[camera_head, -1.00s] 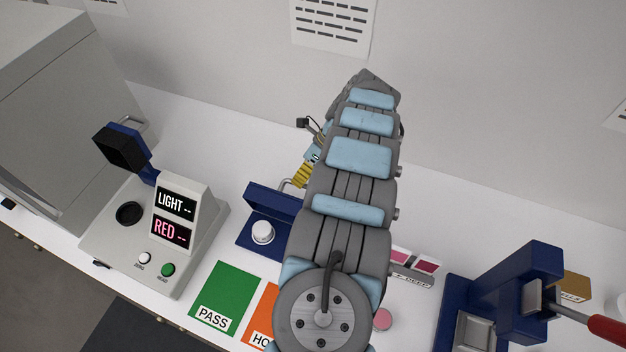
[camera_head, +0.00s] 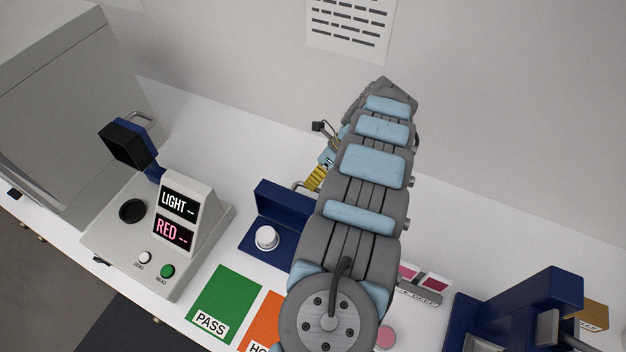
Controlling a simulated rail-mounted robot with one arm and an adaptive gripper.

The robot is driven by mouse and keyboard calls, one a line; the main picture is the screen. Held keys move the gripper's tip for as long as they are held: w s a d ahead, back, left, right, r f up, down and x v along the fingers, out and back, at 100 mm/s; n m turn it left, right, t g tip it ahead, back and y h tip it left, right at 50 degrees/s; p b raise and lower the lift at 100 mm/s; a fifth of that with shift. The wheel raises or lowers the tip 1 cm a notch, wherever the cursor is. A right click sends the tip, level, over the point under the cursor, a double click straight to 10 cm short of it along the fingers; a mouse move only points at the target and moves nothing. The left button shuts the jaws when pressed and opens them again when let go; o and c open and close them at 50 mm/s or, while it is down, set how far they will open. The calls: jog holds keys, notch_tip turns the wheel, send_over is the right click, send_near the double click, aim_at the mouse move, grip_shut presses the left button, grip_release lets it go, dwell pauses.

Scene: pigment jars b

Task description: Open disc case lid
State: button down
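A small dark blue case (camera_head: 262,246) stands on the white bench, left of my arm; I take it for the disc case. Its blue lid (camera_head: 283,206) stands raised along the back, with part of a silver loop handle behind its top edge. A white round piece (camera_head: 266,238) sits on the base. The right side of the case is hidden by my arm. My gripper (camera_head: 316,178) shows only as a small yellow-striped part behind and right of the lid. Its fingertips are mostly hidden, so I cannot tell whether they touch the handle or are open.
A grey meter (camera_head: 192,224) reading LIGHT and RED stands left, beside a large grey cabinet (camera_head: 60,110). A green PASS mat (camera_head: 226,300) and an orange mat (camera_head: 262,325) lie in front. A blue press (camera_head: 530,310) and pink samples (camera_head: 434,283) are right.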

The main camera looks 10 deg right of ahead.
jog(key=c, duration=1.1)
grip_release()
jog(key=shift+s+a+f, duration=0.2)
jog(key=shift+s, duration=0.15)
jog(key=shift+w+r, duration=0.1)
jog(key=shift+w, duration=0.05)
jog(key=shift+d, duration=0.1)
jog(key=shift+v, duration=3.75)
